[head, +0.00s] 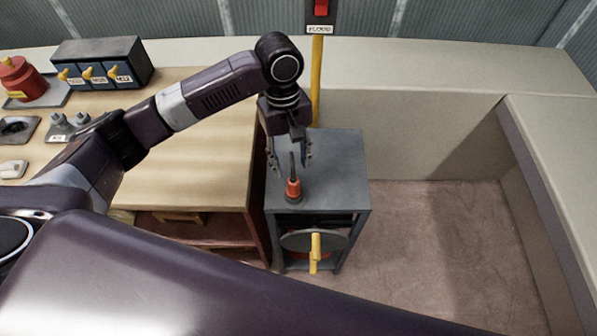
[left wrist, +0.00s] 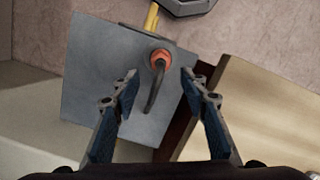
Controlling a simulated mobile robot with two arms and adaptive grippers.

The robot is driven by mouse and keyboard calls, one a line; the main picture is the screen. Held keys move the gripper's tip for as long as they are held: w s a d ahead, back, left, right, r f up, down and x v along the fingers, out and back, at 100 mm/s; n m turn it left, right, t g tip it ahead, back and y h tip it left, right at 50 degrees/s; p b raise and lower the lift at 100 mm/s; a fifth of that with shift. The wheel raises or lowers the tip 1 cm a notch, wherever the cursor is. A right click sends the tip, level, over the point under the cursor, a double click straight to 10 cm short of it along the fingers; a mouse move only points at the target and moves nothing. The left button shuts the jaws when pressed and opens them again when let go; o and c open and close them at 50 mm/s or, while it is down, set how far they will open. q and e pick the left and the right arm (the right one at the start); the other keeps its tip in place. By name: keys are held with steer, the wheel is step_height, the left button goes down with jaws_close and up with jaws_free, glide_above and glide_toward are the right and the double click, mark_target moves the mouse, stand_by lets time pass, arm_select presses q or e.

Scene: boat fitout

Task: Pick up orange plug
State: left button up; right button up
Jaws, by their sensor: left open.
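The orange plug (head: 293,188) stands on top of a small grey stand (head: 340,160), near its front left corner. A dark curved cable or stem rises from the plug's top. My left gripper (head: 290,161) is open above the stand, pointing down, a little behind the plug in the head view. In the left wrist view the plug (left wrist: 159,60) shows between and just beyond the open fingertips (left wrist: 158,80), with its dark stem reaching back between the fingers. The fingers look apart from the plug. My right gripper is not in view.
A wooden bench (head: 205,150) stands left of the stand, holding a switch box (head: 100,63), a red container (head: 22,80) and small parts. A yellow-handled wheel (head: 314,243) is on the stand's front. A yellow pole (head: 316,85) rises behind. Floor to the right is clear.

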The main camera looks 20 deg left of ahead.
mark_target(292, 178)
arm_select(q)
steer(key=f, duration=0.1)
steer(key=s+f, duration=0.1)
steer(key=f+p, duration=0.1)
steer(key=shift+s+d+f, duration=0.25)
steer(key=shift+d, duration=0.05)
step_height(292, 178, down, 3)
steer(key=shift+d+r+p, duration=0.15)
steer(key=shift+p, duration=0.2)
steer(key=shift+f, duration=0.45)
steer(key=c, duration=0.5)
jaws_close()
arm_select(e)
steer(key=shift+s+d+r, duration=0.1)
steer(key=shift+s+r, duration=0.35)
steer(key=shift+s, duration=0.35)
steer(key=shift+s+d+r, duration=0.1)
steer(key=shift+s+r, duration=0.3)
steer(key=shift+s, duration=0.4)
